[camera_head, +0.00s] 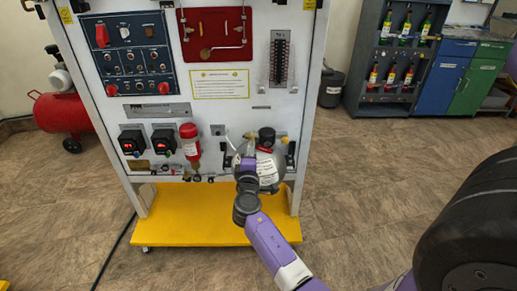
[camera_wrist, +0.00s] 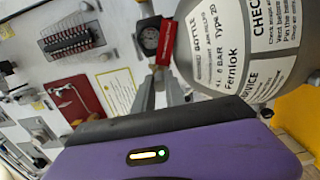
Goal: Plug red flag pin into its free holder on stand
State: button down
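My gripper (camera_head: 248,163) is low at the front of the white stand (camera_head: 225,110), in front of the grey round bottle (camera_head: 268,170). In the wrist view its narrow grey fingertips (camera_wrist: 164,84) are close together below a small round gauge (camera_wrist: 150,38). I cannot tell whether the fingers grip a red flag pin. The pin itself and its holder are not clearly visible.
The bottle's labelled side (camera_wrist: 235,50) is close to the right of the fingers. A red board (camera_head: 215,35) and a red cylinder (camera_head: 189,143) are on the stand. A yellow base (camera_head: 190,222) juts out below.

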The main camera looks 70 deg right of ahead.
jog(key=shift+a, duration=0.15)
jog(key=v, duration=0.6)
jog(key=shift+s, duration=0.2)
dwell(1.1)
dwell(0.4)
